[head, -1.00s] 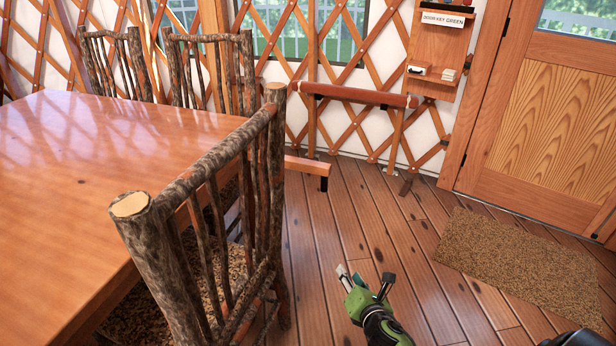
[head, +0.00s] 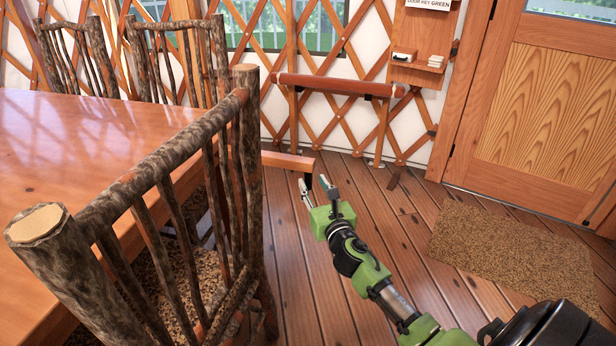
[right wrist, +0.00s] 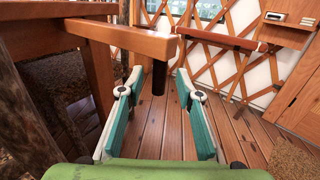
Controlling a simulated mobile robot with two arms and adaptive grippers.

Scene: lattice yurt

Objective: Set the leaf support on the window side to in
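The leaf support (head: 286,160) is a wooden bar sticking out past the table's edge, beyond the near chair. In the right wrist view the leaf support (right wrist: 125,38) runs from the left toward the middle, with a black peg (right wrist: 158,80) hanging under its end. My right gripper (head: 315,187) is open and empty, just on the near side of the bar's end in the head view. In the right wrist view the right gripper (right wrist: 160,86) has its fingers spread, and the peg appears between them; I see no contact. My left gripper is not in view.
The wooden table (head: 75,125) fills the left. A bark-covered chair (head: 160,160) stands close left of my right arm, and two more stand behind. A rail (head: 335,84) crosses the lattice wall. Floor on the right is clear except for a doormat (head: 510,252).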

